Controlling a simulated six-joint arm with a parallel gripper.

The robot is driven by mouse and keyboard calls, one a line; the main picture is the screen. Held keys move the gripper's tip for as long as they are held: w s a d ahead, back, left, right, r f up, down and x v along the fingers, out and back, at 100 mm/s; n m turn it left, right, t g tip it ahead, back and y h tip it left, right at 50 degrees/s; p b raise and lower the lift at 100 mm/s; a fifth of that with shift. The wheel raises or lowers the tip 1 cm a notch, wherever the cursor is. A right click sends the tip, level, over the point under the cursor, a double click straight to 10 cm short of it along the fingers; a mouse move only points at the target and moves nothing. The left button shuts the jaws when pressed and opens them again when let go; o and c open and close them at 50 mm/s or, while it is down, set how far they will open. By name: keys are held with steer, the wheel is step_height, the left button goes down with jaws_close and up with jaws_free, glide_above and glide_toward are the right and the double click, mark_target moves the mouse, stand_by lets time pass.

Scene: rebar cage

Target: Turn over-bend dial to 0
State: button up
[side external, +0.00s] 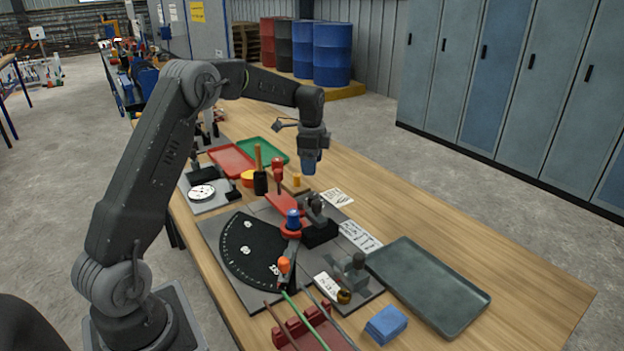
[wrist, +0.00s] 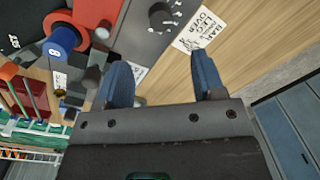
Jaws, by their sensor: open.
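My gripper (side external: 309,168) is high above the bench in the side external view, pointing down and holding nothing. In the wrist view its two blue fingers (wrist: 160,66) are spread apart with an empty gap. A dark round knob (wrist: 160,16) with pale marks around it sits on a grey plate, beyond the fingertips. I cannot read its setting, or tell for sure that it is the over-bend dial. A white round dial (side external: 202,192) with a pointer lies on a grey plate at the left of the bench; its numbers are too small to read.
A blue roller (side external: 292,219) stands by the black angle plate (side external: 250,252). A printed card (wrist: 199,31) lies beside the knob's plate. Red (side external: 231,160) and green (side external: 264,150) trays lie behind, and an upright-handled tool (side external: 260,175) rises nearby. A grey tray (side external: 428,285) is empty.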

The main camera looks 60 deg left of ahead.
mark_target(312, 196)
step_height(312, 196, up, 2)
steer(key=shift+r, duration=0.1)
stand_by(0.4)
steer(key=f+n, duration=0.3)
steer(key=f, duration=0.1)
steer(key=f+n, duration=0.3)
steer(key=f, duration=0.2)
steer(key=f+n+h, duration=0.1)
steer(key=f+n, duration=0.1)
steer(key=f, duration=0.2)
steer(key=shift+w+a+f+n, duration=0.15)
steer(key=shift+w+f+n, duration=0.05)
steer(key=shift+f+n, duration=0.2)
steer(key=shift+c, duration=0.4)
steer(key=c, duration=0.8)
steer(key=shift+c, duration=0.2)
